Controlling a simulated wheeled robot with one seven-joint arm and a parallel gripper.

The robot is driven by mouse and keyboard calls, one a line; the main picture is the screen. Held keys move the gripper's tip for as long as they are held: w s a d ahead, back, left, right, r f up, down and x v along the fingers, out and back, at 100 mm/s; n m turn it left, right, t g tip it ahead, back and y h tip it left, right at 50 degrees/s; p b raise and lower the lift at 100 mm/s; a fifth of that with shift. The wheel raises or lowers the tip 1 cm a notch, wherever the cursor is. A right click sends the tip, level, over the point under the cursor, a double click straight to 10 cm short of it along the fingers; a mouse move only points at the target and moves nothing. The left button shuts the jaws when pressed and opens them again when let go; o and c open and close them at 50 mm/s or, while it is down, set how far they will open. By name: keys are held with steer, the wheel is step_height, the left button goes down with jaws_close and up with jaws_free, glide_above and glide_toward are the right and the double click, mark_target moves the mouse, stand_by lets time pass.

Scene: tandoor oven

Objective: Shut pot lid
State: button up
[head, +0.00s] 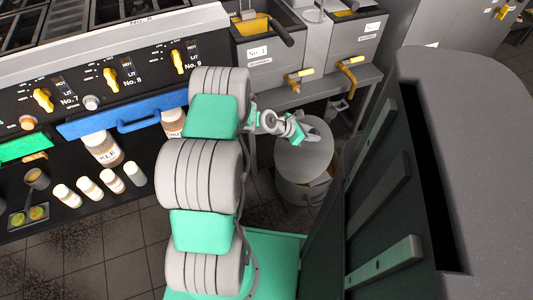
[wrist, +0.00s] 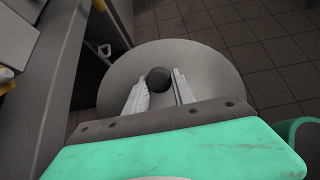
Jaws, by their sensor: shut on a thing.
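A round grey metal lid (head: 312,158) is over the tall grey pot (head: 297,194) on the floor in the head view. A sliver of yellowish interior shows between the lid and the pot's near right rim, so the lid does not fully cover the opening. The lid fills the middle of the wrist view (wrist: 215,78), with a dark round knob (wrist: 158,79) at its centre. My gripper (wrist: 160,76) has a finger on each side of the knob and is shut on it. My gripper also shows above the lid in the head view (head: 298,131). The pot's body is hidden in the wrist view.
Fryers (head: 262,60) with yellow-handled taps stand behind the pot. A stove with a blue handle bar (head: 122,121) is at left, with bottles (head: 100,148) and shakers (head: 88,187) on the shelf below. Tiled floor (wrist: 255,45) is clear beyond the lid.

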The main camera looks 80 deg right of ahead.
steer(key=shift+s+d+f, duration=0.2)
steer(key=shift+s+f, duration=0.15)
steer(key=shift+f, duration=0.1)
steer(key=b+x, duration=0.2)
steer(key=x, duration=0.1)
steer(key=shift+s+f, duration=0.1)
steer(key=shift+f, duration=0.3)
steer(key=f+b, duration=0.1)
steer(key=s+d+f+b, duration=0.1)
steer(key=f+b, duration=0.1)
steer(key=shift+s, duration=0.35)
